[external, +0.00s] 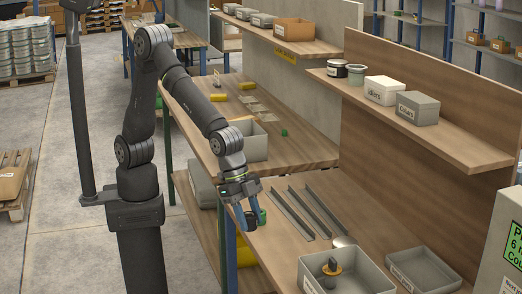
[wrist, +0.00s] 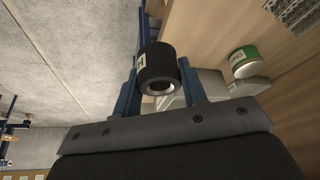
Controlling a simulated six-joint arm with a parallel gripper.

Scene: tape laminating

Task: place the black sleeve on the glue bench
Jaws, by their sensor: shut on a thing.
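The black sleeve (wrist: 157,68) is a short, thick black ring with a white label and a hole through it. My gripper (wrist: 161,74) is shut on it, with one blue finger on each side. In the external view my gripper (external: 248,216) points down at the near bench's left edge, and the sleeve (external: 250,223) is a small dark shape between the fingers. I cannot read a sign naming the glue bench; the near bench (external: 350,215) and the middle bench (external: 305,148) both show.
Metal strips (external: 300,212) lie on the near bench, with a grey bin (external: 312,262) holding an orange-and-black item and a grey tray (external: 445,265). The middle bench has a grey bin (external: 255,148) and yellow items (external: 219,98).

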